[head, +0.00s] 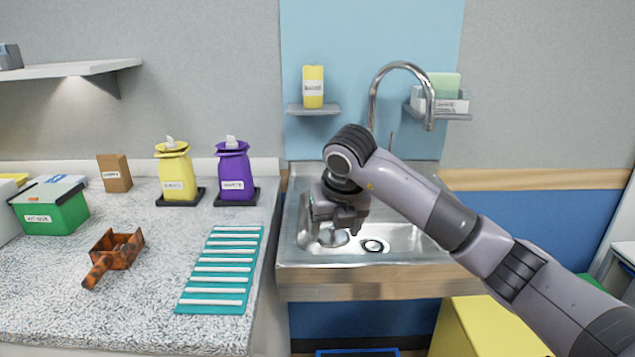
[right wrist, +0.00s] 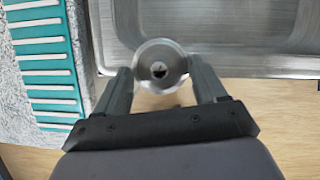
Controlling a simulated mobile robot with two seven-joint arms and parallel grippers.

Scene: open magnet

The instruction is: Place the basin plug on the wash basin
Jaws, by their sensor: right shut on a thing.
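The wash basin (head: 408,238) is a steel sink set in a wood-edged counter, with a dark round drain (head: 374,246) in its floor. My right gripper (head: 338,222) is over the left part of the basin. It is shut on the basin plug (head: 333,238), a round silvery metal piece with a dark centre. In the right wrist view the plug (right wrist: 160,62) sits between the two fingertips of my right gripper (right wrist: 161,72), above the basin's edge. The plug appears left of the drain and apart from it. My left gripper is out of view.
A tall curved faucet (head: 372,95) stands behind the basin. Left on the speckled counter are a teal ribbed mat (head: 222,268), a brown pan-like item (head: 117,250), yellow (head: 175,172) and purple (head: 235,172) containers, and a green box (head: 50,212). A yellow cabinet (head: 462,325) stands below right.

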